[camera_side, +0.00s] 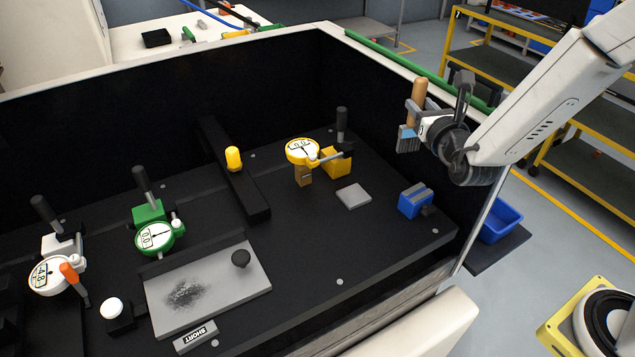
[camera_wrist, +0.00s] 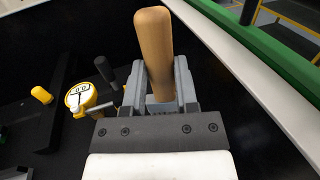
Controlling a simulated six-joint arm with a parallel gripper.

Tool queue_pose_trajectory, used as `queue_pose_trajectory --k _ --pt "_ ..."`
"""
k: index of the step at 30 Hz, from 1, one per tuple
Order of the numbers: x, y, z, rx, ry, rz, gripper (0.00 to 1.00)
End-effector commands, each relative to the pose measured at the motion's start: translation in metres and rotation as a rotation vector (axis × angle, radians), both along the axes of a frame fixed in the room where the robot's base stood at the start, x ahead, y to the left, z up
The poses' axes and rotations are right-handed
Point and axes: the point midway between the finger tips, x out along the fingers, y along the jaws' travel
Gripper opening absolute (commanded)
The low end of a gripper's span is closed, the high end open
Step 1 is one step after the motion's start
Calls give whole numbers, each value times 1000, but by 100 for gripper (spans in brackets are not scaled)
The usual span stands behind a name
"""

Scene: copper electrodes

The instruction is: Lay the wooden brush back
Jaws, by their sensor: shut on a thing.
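The wooden brush (camera_side: 418,97) is upright in my gripper (camera_side: 413,108), handle up and grey bristles down. My gripper is shut on it and holds it in the air near the right wall of the black-lined box, above the blue block. In the wrist view the brush's wooden handle (camera_wrist: 155,50) rises between the jaws of my gripper (camera_wrist: 160,90); the bristles are hidden there. The blue block (camera_side: 416,200) with a grey top slot sits on the black bench below, apart from the brush.
A yellow dial gauge (camera_side: 302,152) and a yellow block (camera_side: 337,162) stand left of the blue block. A grey square plate (camera_side: 353,196) lies between. A large grey plate (camera_side: 207,290) with a dark smudge lies at front left, by a green gauge (camera_side: 155,238). A blue bin (camera_side: 497,220) is outside.

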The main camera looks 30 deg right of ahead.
Motion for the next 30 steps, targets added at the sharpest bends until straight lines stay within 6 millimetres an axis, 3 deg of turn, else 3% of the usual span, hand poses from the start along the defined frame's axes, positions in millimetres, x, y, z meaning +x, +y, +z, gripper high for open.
queue_pose_trajectory --k 5,11,20,30 --pt "0 9 -1 0 0 18 0" --pt "-2 39 -5 0 1 83 0" --pt "-18 117 -15 0 2 257 0" --pt "-57 208 -28 -1 1 473 0"
